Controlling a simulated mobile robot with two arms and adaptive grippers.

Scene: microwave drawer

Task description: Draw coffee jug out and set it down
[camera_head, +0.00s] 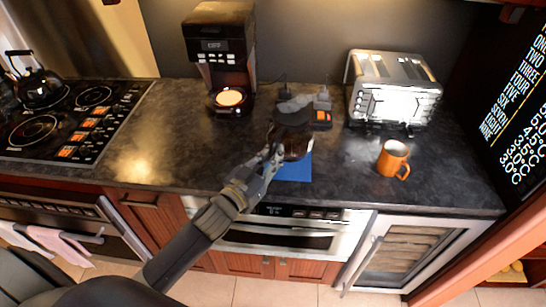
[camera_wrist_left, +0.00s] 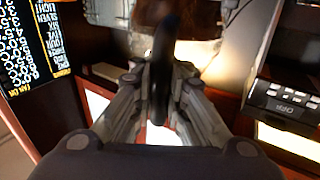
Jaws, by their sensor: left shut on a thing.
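The coffee jug (camera_head: 297,145) has a dark lid and a glass body, and it is out of the coffee maker (camera_head: 222,45). My left gripper (camera_head: 271,160) is shut on its black handle. In the left wrist view the handle (camera_wrist_left: 163,65) stands between the fingers (camera_wrist_left: 160,95), with the jug's glass body (camera_wrist_left: 196,52) behind it. The jug is over the far part of a blue mat (camera_head: 297,172) on the counter. I cannot tell whether its base touches the mat. My right gripper is not in view.
The dark counter (camera_head: 165,150) is clear left of the jug. An orange mug (camera_head: 393,159) and a steel toaster (camera_head: 393,88) stand to the right. Small dark items (camera_head: 321,112) with orange stand behind the jug. A stove with a kettle (camera_head: 38,82) is at far left.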

